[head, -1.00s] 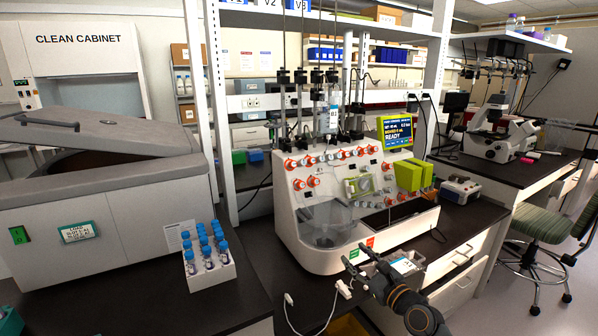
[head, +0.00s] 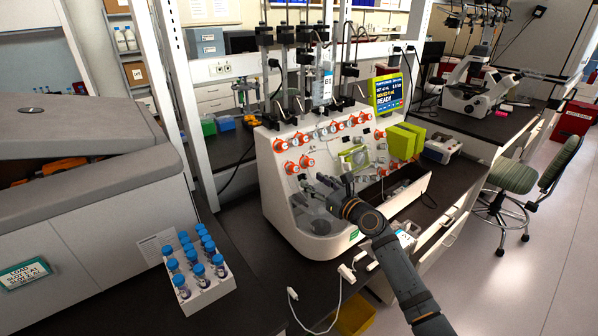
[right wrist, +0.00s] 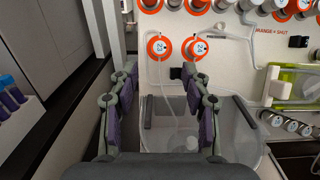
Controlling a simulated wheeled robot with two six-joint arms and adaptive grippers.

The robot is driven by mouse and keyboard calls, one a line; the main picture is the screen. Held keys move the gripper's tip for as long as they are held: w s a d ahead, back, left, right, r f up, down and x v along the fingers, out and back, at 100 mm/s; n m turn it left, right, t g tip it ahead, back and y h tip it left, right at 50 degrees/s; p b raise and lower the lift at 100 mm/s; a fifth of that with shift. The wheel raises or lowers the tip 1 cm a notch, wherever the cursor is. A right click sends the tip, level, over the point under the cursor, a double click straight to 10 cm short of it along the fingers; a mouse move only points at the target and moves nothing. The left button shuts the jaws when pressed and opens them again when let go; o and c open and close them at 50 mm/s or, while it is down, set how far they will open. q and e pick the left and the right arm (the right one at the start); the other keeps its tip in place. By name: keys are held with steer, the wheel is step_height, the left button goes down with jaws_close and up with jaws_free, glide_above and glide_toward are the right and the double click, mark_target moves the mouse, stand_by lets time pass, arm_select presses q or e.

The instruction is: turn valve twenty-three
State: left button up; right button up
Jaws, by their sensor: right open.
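The cell processor (head: 290,215) is a white machine with rows of round orange-and-white valves on its front. Two valves form a lower pair, a left one (head: 291,168) and a right one (head: 307,161). In the right wrist view the pair shows as a left valve (right wrist: 158,46) and a right valve (right wrist: 197,48), beyond the fingertips. Their numbers are too small to read surely, so I cannot tell which is twenty-three. My right gripper (right wrist: 160,76) is open and empty, in front of the panel below the pair, apart from both. My left gripper is not in view.
A clear bin (right wrist: 175,120) sits below the pair. Green parts (head: 402,142) and a screen (head: 389,93) are on the machine's right. A rack of blue-capped tubes (head: 205,292) stands at left. A thin tube (right wrist: 245,37) crosses the panel.

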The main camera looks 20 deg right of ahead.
mark_target(297, 171)
steer(key=x, duration=0.6)
steer(key=shift+w+a+f, duration=0.1)
steer(key=shift+w+f, duration=0.2)
steer(key=shift+w+a+r, duration=0.15)
steer(key=shift+w+a, duration=0.05)
steer(key=shift+w, duration=0.4)
jaws_close()
